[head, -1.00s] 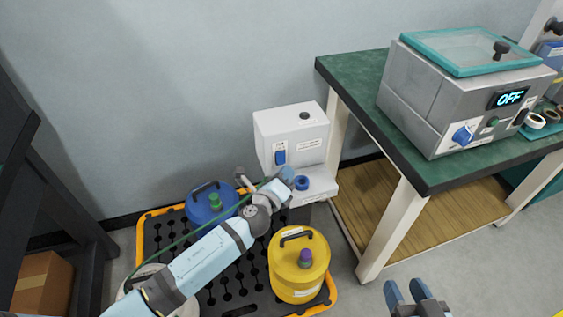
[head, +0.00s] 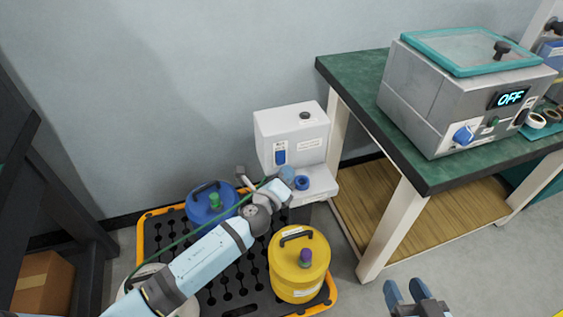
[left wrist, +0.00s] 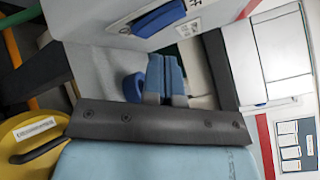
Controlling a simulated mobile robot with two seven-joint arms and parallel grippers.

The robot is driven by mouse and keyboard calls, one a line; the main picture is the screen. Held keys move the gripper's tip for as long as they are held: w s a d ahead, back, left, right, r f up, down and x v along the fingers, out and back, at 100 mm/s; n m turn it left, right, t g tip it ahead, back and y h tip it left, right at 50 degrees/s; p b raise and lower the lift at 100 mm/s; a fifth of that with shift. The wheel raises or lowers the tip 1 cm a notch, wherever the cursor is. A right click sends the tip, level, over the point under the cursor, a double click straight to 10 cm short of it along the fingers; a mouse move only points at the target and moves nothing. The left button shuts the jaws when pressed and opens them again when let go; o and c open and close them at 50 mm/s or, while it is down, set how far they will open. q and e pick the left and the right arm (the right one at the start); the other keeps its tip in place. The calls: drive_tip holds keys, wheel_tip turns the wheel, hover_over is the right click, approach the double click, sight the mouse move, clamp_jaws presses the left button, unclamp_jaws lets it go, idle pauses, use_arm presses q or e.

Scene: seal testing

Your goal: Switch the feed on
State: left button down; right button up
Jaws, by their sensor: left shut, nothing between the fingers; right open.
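The white feed box (head: 293,133) stands against the wall behind the tray. A blue rocker switch (head: 280,157) is on its front, and the switch also shows in the left wrist view (left wrist: 158,18). My left gripper (head: 288,174) is just below the switch; in the left wrist view its blue fingers (left wrist: 166,75) are shut and empty, apart from the switch. A blue round part (head: 302,183) sits beside it on the box's lower ledge. My right gripper (head: 408,291) is open and empty at the bottom, over the floor.
An orange-rimmed black tray (head: 324,304) holds a yellow can (head: 298,268) and a blue can (head: 211,203). A green-topped bench (head: 350,75) at the right carries a metal chamber (head: 435,105) whose display reads OFF. A green hose passes near my left arm.

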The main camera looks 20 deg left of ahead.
idle(0.7)
use_arm(q)
drive_tip(key=shift+w, duration=0.1)
drive_tip(key=shift+w+a, duration=0.2)
drive_tip(key=shift+w, duration=0.1)
drive_tip(key=shift+w+a+f, duration=0.1)
drive_tip(key=shift+w+a, duration=0.1)
idle(0.7)
drive_tip(key=shift+s+d, duration=0.4)
drive_tip(key=shift+s, duration=0.2)
